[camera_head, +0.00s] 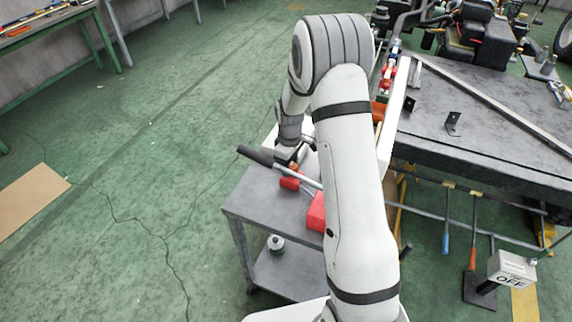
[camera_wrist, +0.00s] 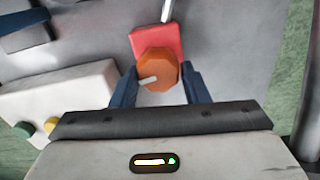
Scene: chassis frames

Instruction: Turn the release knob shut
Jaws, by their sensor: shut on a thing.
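The release knob (camera_wrist: 160,68) is an orange, many-sided knob with a pale pointer mark, seen in the wrist view. It sits on a red block (camera_wrist: 152,38) on a grey surface. The pointer is aimed left and slightly downward in that view. My gripper (camera_wrist: 159,80) has its two dark blue fingers on either side of the knob, closed on it. In the head view my gripper (camera_head: 290,164) is low over the grey cart, just above the red block (camera_head: 290,183). My arm hides part of the cart, and the knob is hard to make out there.
A lever with a dark grip (camera_head: 256,157) crosses the cart (camera_head: 250,203) close to my gripper. A larger red object (camera_head: 317,212) lies beside my arm. A pale box with green and yellow buttons (camera_wrist: 70,105) is left of my fingers. A dark workbench (camera_head: 480,130) stands right.

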